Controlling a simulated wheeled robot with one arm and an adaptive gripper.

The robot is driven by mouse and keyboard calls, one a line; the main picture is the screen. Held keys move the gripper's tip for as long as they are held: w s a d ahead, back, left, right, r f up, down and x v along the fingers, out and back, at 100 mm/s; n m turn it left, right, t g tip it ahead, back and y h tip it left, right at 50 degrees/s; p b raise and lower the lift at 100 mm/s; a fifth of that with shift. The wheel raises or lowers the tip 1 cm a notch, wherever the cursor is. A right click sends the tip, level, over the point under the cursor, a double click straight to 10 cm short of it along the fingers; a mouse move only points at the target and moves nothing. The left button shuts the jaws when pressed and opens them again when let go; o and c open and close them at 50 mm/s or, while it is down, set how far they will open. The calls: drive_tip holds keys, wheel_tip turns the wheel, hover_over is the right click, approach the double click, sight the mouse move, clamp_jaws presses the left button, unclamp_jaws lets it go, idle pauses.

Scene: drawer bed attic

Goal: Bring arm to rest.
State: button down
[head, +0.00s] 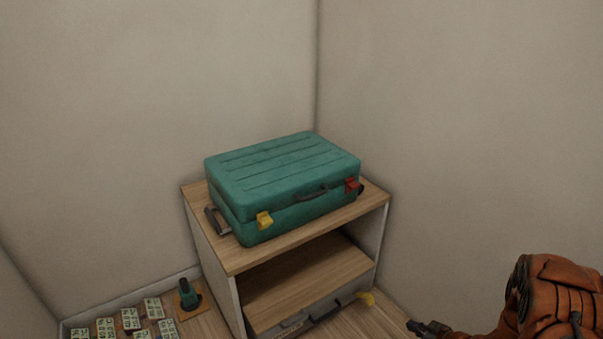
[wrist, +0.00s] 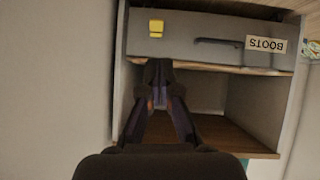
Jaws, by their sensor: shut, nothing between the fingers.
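My orange arm (head: 545,300) reaches in from the lower right of the head view. My gripper (head: 430,327) shows there as a dark tip low in the picture, to the right of the wooden shelf unit (head: 228,258) and apart from it. In the wrist view my gripper (wrist: 158,75) is shut and empty. Its fingertips overlap the lower edge of a grey case front in the picture; I cannot tell the exact gap, but no contact is visible.
A teal case (head: 285,185) with yellow and red latches lies on the unit. The grey case (wrist: 190,48) has a handle and an upside-down "BOOTS" label. A tray (head: 190,272) with labelled cards stands left. Walls close in behind and right.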

drive_tip(key=d+r+m+g+h+p, duration=0.1)
drive_tip(key=d+r+h+p, duration=0.25)
drive_tip(key=r, duration=0.65)
drive_tip(key=d+r+m+g+h+p, duration=0.1)
drive_tip(key=d+r+g+h+p, duration=0.3)
drive_tip(key=r, duration=0.6)
drive_tip(key=d+r+t+p, duration=0.1)
drive_tip(key=d+r+p, duration=0.1)
drive_tip(key=r+p, duration=0.65)
drive_tip(key=s+a+r+m+g+h+p, duration=0.1)
drive_tip(key=s+a+r+m+p, duration=0.2)
drive_tip(key=r, duration=0.7)
drive_tip(key=s+a+r+g+h+p, duration=0.1)
drive_tip(key=s+r+g+p, duration=0.3)
drive_tip(key=r, duration=0.7)
drive_tip(key=s+a+r+m+g+y+p, duration=0.1)
drive_tip(key=s+a+r+y+p, duration=0.1)
drive_tip(key=s+a+r+p, duration=0.4)
drive_tip(key=s+a+r+m+g+y+p, duration=0.1)
drive_tip(key=s+a+r+p, duration=0.6)
drive_tip(key=s+a+r, duration=0.9)
drive_tip(key=s+r+y, duration=0.1)
drive_tip(key=s+r, duration=0.3)
drive_tip(key=s, duration=0.1)
drive_tip(key=shift+s+g+p, duration=0.25)
drive_tip(key=shift+g+p, duration=0.05)
drive_tip(key=c, duration=1.9)
unclamp_jaws()
